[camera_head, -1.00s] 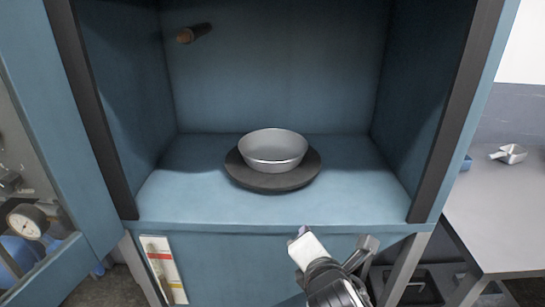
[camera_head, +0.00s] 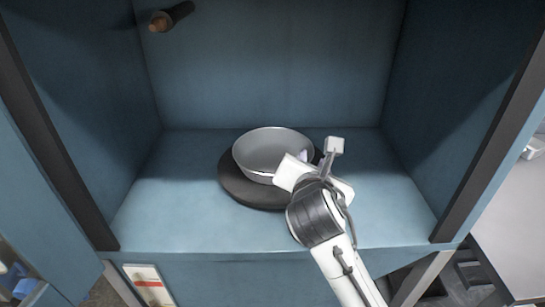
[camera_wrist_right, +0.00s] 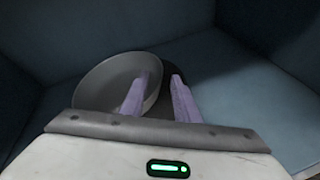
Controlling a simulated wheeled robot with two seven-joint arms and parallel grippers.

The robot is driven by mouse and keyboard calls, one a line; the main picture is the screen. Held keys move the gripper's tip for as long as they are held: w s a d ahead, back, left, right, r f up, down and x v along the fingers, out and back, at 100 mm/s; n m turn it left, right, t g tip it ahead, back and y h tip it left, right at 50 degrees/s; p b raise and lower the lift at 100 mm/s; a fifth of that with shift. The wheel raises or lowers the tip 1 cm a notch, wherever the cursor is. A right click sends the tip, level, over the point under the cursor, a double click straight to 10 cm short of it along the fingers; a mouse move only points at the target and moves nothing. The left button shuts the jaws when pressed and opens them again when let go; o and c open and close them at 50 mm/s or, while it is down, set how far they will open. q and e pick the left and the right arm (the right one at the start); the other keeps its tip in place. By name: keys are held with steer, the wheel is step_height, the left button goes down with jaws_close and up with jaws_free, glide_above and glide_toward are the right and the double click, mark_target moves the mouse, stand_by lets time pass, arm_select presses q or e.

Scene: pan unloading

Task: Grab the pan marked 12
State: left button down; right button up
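A grey metal pan (camera_head: 262,152), round with sloping sides, sits on a dark round plate (camera_head: 238,187) inside the blue cabinet. It also shows in the right wrist view (camera_wrist_right: 100,88). No number 12 can be read on it. My right gripper (camera_head: 317,152) is at the pan's right side, with its fingers apart. In the right wrist view its purple fingers (camera_wrist_right: 160,78) straddle the pan's rim, one over the inside and one outside. I cannot tell whether either finger touches the pan. My left gripper is not in view.
The blue cabinet (camera_head: 165,205) has walls on both sides and dark front edges. A brown-tipped rod (camera_head: 162,21) juts from its back wall at upper left. The shelf is clear around the plate. A grey table (camera_head: 510,215) stands at the right.

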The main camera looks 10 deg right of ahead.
mark_target(311, 152)
steer(key=shift+x, duration=3.1)
steer(key=shift+f, duration=0.15)
jaws_close()
